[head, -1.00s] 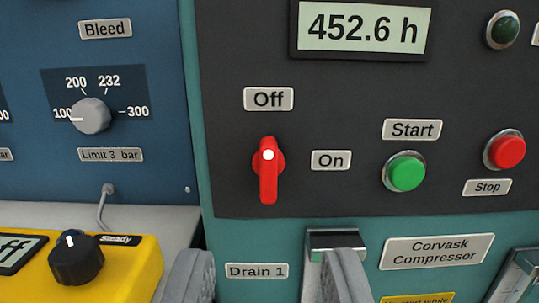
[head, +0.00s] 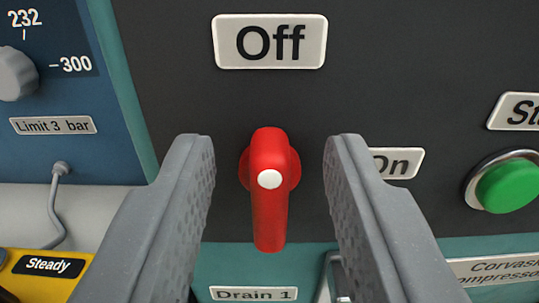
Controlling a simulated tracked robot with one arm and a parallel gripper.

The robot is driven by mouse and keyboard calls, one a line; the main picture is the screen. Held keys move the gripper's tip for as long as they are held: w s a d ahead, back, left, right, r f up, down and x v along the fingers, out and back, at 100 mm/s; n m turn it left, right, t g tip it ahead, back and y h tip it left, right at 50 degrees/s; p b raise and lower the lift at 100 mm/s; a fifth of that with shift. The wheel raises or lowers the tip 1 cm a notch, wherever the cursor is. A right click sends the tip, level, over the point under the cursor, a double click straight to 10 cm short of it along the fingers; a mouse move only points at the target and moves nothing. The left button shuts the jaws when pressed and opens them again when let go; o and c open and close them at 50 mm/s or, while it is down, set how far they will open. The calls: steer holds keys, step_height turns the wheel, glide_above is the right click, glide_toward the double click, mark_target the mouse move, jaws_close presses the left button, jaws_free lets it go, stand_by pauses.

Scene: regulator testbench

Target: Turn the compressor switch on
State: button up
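The compressor switch (head: 269,215) is a red rotary handle with a white dot, on the dark panel in the middle of the head view. Its handle is upright, its long end hanging down. The "Off" label (head: 270,42) is above it and the "On" label (head: 398,163) is to its right, partly hidden by my right finger. My gripper (head: 269,160) is open, with one grey finger on each side of the switch. Gaps show between both fingers and the handle, and nothing is held.
A green start button (head: 508,186) sits to the right on the same panel. A "Drain 1" label (head: 253,294) and a partly hidden metal part are below. The blue panel with a grey knob (head: 15,74) and a yellow device (head: 35,280) are at the left.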

jaws_close()
steer(key=shift+m, duration=0.3)
steer(key=m+b, duration=0.1)
steer(key=m, duration=0.2)
steer(key=d+m+b, duration=0.1)
steer(key=m+b, duration=0.1)
steer(key=m, duration=0.1)
steer(key=f+m+b, duration=0.1)
steer(key=m+b, duration=0.1)
steer(key=m, duration=0.1)
steer(key=shift+d, duration=0.2)
steer(key=m+b, duration=0.2)
steer(key=m, duration=0.1)
steer(key=m+b, duration=0.1)
steer(key=shift+d+f+m, duration=0.25)
steer(key=shift+f+m, duration=0.05)
steer(key=shift+f, duration=0.05)
steer(key=shift+d+f+m+b, duration=0.1)
steer(key=shift+m+b, duration=0.5)
steer(key=shift+m, duration=0.35)
steer(key=shift+d+f+m+b, duration=0.1)
steer(key=shift+m+b, duration=0.45)
steer(key=shift+m, duration=0.4)
